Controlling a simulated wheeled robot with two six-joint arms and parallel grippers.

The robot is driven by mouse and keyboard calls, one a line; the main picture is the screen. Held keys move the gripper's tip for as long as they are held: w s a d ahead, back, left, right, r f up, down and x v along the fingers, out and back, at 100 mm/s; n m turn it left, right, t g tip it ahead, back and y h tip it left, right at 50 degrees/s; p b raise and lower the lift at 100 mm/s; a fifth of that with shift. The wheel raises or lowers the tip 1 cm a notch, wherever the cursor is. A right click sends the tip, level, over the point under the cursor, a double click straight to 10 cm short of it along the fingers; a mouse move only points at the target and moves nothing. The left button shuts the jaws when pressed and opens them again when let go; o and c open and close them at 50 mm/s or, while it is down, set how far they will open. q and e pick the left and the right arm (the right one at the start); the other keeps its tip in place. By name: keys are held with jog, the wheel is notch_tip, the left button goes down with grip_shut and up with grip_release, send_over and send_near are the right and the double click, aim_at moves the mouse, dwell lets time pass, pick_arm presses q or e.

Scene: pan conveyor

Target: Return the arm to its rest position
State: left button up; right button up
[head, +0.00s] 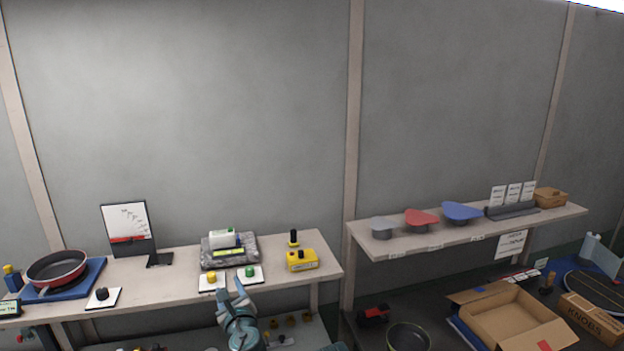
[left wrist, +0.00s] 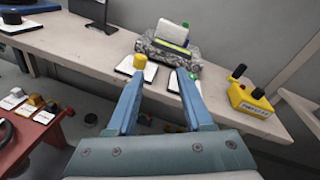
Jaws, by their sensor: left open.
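My left gripper (head: 234,297) shows at the bottom of the head view, in front of the left table's front edge. Its fingers are apart with nothing between them. It also shows in the left wrist view (left wrist: 158,88), pointing at the table edge, near a white card with a yellow knob (head: 212,278) and one with a green knob (head: 250,272). I cannot tell whether a finger touches the cards. My right gripper is not in view.
The left table (head: 180,282) holds a pan (head: 56,268) on a blue mat, a grey device (head: 229,250) and a yellow box (head: 302,260). The right shelf (head: 450,238) bears several lids. An open cardboard box (head: 512,318) sits below it. Free air lies above the left table.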

pick_arm(q)
jog(key=s+d+f+n+g+b, duration=0.1)
jog(key=s+f+n+g+b, duration=0.15)
jog(key=f+n, duration=0.35)
jog(key=s+d+f+n+g+h+b, duration=0.1)
jog(key=s+d+f+n+g, duration=0.1)
jog(key=s+f+n+g, duration=0.35)
jog(key=s+d+f+n+g+b, duration=0.15)
jog(key=f+n, duration=0.25)
jog(key=f, duration=0.5)
jog(key=s+d+f+n+g+h+b, duration=0.2)
jog(key=s+d+f+n+g, duration=0.1)
jog(key=s, duration=0.4)
jog(key=s+d+f+n+g+h+b, duration=0.2)
jog(key=s+d+f+n+g, duration=0.1)
jog(key=s+d+f+n, duration=0.1)
jog(key=s+d+f, duration=0.1)
jog(key=s+d, duration=0.1)
jog(key=d, duration=0.1)
jog(key=shift+s+d+f+h, duration=0.15)
jog(key=shift+s+h, duration=0.15)
jog(key=shift+s, duration=0.1)
